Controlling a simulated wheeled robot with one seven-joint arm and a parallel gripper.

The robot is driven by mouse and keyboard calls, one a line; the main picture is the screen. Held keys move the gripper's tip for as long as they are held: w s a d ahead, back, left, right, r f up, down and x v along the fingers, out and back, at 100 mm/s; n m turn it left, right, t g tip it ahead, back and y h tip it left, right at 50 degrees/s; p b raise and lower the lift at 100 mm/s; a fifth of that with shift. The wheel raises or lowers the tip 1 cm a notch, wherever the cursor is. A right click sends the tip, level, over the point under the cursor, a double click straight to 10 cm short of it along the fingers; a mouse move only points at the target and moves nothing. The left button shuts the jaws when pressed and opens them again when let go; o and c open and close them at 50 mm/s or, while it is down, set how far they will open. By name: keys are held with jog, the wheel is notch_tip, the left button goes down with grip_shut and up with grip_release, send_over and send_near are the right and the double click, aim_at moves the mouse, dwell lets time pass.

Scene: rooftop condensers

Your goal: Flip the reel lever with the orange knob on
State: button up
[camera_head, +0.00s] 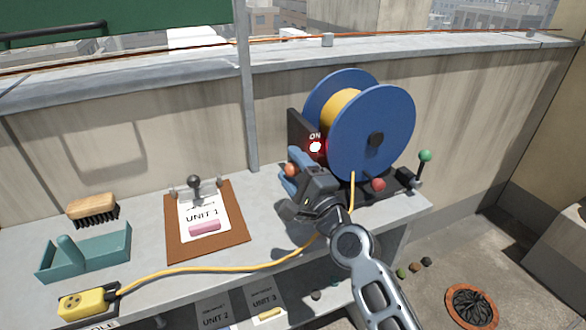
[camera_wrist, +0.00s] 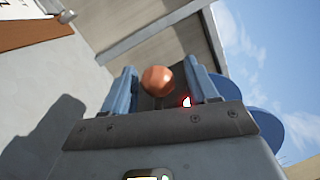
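The reel, with blue flanges (camera_head: 372,135) and a yellow core, stands on the shelf against the parapet wall. The orange knob (camera_head: 291,169) shows at the reel's left, beside my gripper's blue fingers. In the wrist view the orange knob (camera_wrist: 157,80) is between the two fingers, with gaps visible at its sides. My gripper (camera_wrist: 160,82) is open around it; whether a finger touches it I cannot tell. The lever's shaft is mostly hidden by my gripper. A lamp (camera_head: 315,147) glows red under an "ON" label.
A red knob (camera_head: 378,184) and a green knob (camera_head: 424,156) are right of my gripper. A clipboard (camera_head: 236,217), a teal caddy (camera_head: 100,252), a brush (camera_head: 92,206) and a yellow socket block (camera_head: 85,302) lie left. A yellow cord (camera_head: 200,270) crosses the shelf.

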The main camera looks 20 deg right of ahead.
jog(key=shift+s+f, duration=0.2)
jog(key=shift+s, duration=0.3)
jog(key=s+b, duration=0.1)
jog(key=s, duration=0.5)
jog(key=shift+s+d+f+b, duration=0.3)
jog(key=shift+s+d+f, duration=0.05)
jog(key=shift+d+f, duration=0.1)
jog(key=s+f+n+g+h, duration=0.1)
jog(key=s+f+n, duration=0.35)
jog(key=s, duration=0.55)
jog(key=s+f+n+g+h, duration=0.1)
jog(key=s+f+n+g, duration=0.3)
jog(key=s, duration=0.6)
jog(key=s+r+n, duration=0.2)
jog(key=s+n, duration=0.3)
jog(key=s, duration=0.5)
jog(key=s+r+n, duration=0.3)
jog(key=s+n, duration=0.3)
jog(key=s, duration=0.5)
jog(key=shift+s+a, duration=0.2)
jog(key=shift+s, duration=0.05)
